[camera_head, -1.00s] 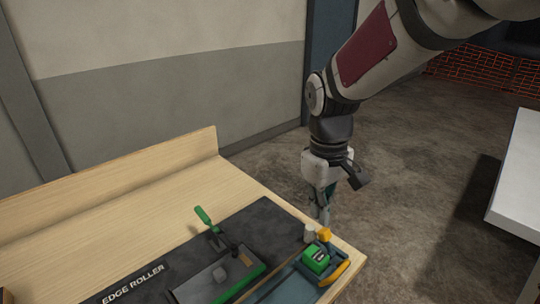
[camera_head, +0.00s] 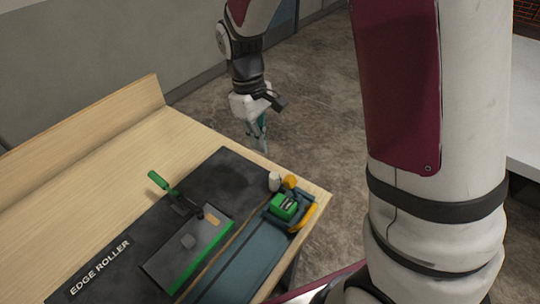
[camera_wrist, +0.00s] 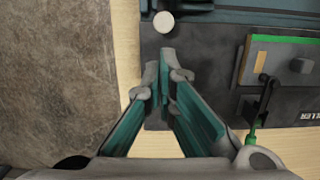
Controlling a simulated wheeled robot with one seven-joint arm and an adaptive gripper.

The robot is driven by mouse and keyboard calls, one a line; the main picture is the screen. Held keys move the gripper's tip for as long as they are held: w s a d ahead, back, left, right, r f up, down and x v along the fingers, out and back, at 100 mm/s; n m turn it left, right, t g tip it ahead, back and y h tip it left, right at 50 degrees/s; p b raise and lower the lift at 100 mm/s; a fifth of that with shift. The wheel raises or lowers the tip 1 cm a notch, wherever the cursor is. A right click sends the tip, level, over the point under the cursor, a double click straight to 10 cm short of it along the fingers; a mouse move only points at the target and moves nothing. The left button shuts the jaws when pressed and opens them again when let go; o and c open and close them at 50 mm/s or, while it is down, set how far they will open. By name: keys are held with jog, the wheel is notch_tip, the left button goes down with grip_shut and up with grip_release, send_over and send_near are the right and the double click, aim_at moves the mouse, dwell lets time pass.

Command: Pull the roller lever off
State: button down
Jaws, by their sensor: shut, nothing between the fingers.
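The roller lever has a green grip (camera_head: 158,180) on a dark arm. It rises up and left from its pivot on the grey edge roller unit (camera_head: 160,262). In the wrist view the green grip (camera_wrist: 251,136) is at lower right, partly hidden behind my gripper. My gripper (camera_head: 262,148) is shut and empty, pointing down near the table's far right edge, well apart from the lever. In the wrist view its fingertips (camera_wrist: 166,60) meet over the dark mat, below a round white knob (camera_wrist: 163,21).
A green block (camera_head: 283,206) sits in a blue holder at the table's right corner, beside a yellow handle (camera_head: 303,218). A white knob (camera_head: 274,181) and an orange knob (camera_head: 290,181) stand behind it. The wooden table (camera_head: 120,150) is bare behind the mat.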

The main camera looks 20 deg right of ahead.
aim_at(293, 187)
jog(key=f, duration=0.3)
jog(key=s+f, duration=0.1)
jog(key=f, duration=0.2)
jog(key=f+p, duration=0.1)
jog(key=f, duration=0.2)
jog(key=shift+s+d+f, duration=0.1)
jog(key=shift+s+d, duration=0.2)
jog(key=shift+d, duration=0.1)
jog(key=shift+s+d+r+p, duration=0.4)
jog(key=shift+s+p, duration=0.05)
jog(key=shift+s, duration=0.15)
jog(key=shift+s+d+r+p, duration=0.4)
jog(key=shift+s, duration=0.2)
jog(key=shift+s+d+r, duration=0.1)
jog(key=shift+s+d, duration=0.1)
jog(key=shift+w, duration=0.15)
